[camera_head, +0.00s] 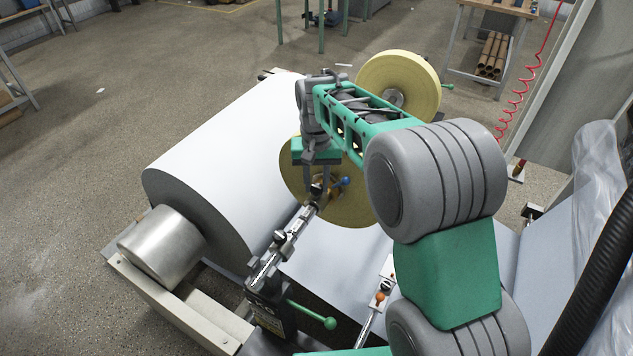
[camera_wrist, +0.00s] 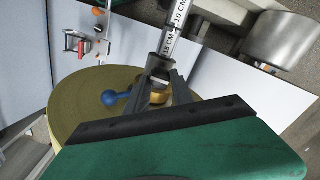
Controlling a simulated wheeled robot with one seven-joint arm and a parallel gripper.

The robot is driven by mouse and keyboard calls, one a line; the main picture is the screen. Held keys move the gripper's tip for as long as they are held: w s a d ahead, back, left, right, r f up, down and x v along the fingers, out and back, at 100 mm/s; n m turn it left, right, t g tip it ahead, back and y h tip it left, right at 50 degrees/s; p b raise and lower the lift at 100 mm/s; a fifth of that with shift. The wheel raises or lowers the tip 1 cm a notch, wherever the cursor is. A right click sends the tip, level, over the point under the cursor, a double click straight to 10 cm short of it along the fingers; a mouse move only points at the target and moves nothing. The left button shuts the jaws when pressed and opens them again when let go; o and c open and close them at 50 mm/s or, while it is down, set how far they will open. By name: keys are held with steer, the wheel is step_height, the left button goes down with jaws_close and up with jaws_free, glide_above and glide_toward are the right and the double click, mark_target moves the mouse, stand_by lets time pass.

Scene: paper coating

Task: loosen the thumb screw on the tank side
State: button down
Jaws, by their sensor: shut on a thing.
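My gripper (camera_head: 317,183) reaches down over the far end of a metal rail (camera_head: 268,262). In the wrist view its two dark fingers (camera_wrist: 160,76) close in on a small dark fitting (camera_wrist: 158,65) at the end of the rail, which carries a centimetre scale (camera_wrist: 175,30). The fingers are shut on this fitting, which appears to be the thumb screw; its shape is mostly hidden between them. A blue ball-ended lever (camera_wrist: 110,98) sits beside the fingers, apart from them, and also shows in the head view (camera_head: 342,182). I cannot make out the tank side.
A large white paper roll (camera_head: 220,150) lies left of the rail. Yellow tape rolls stand behind (camera_head: 400,75) and beside my gripper (camera_head: 357,208). A green-knobbed lever (camera_head: 329,323) and an orange-knobbed fitting (camera_head: 380,297) are near the front. Clear plastic sheeting (camera_head: 598,170) hangs at right.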

steer(key=n, duration=0.8)
steer(key=shift+a+r+b, duration=0.1)
steer(key=shift+b, duration=0.2)
steer(key=n, duration=0.4)
steer(key=shift+n, duration=2.1)
steer(key=c, duration=1.1)
jaws_free()
steer(key=shift+s, duration=0.1)
